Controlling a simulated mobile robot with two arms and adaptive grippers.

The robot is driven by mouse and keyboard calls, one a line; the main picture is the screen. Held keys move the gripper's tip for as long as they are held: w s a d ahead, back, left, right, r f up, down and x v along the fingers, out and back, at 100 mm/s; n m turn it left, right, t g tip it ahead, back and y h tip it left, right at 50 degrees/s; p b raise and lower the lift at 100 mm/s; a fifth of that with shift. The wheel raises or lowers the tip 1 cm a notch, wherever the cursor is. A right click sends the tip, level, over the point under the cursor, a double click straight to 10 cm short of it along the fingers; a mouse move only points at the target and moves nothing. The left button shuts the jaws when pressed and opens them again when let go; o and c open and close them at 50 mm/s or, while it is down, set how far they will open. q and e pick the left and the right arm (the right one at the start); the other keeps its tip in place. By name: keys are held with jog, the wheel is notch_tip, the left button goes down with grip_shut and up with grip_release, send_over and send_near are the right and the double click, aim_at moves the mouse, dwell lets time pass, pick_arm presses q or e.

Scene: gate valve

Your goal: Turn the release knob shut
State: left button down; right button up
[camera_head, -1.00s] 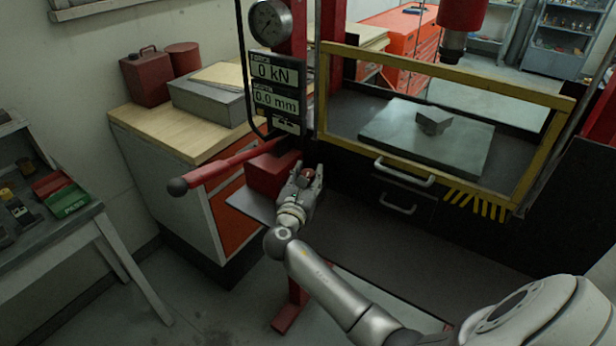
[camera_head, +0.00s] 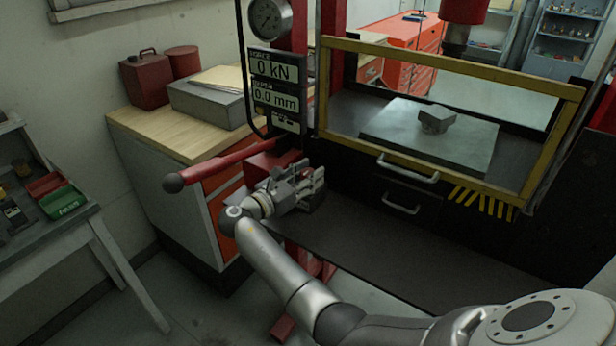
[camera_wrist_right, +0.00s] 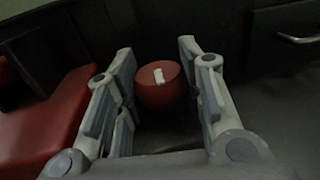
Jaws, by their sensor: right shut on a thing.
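The release knob (camera_wrist_right: 160,92) is round and red with a white mark on its face, and it shows in the right wrist view between my two fingers. My right gripper (camera_wrist_right: 158,80) is shut on the knob, one finger on each side. In the head view my right gripper (camera_head: 312,182) is at the red pump body (camera_head: 268,163), beside the press frame, and it hides the knob there. The red pump lever (camera_head: 225,167) reaches out to the left with a dark ball at its end. My left gripper is not in view.
The press chamber has a yellow-framed guard (camera_head: 450,62) with a grey block (camera_head: 437,118) on a plate behind it. The display (camera_head: 275,85) reads 0 kN and 0.0 mm. A wooden-topped cabinet (camera_head: 150,130) stands left. Black drawers (camera_head: 400,200) are right of my gripper.

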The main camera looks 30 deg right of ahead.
jog(key=o, duration=1)
jog(key=shift+o, duration=0.2)
jog(key=v, duration=1.2)
jog(key=shift+a, duration=0.1)
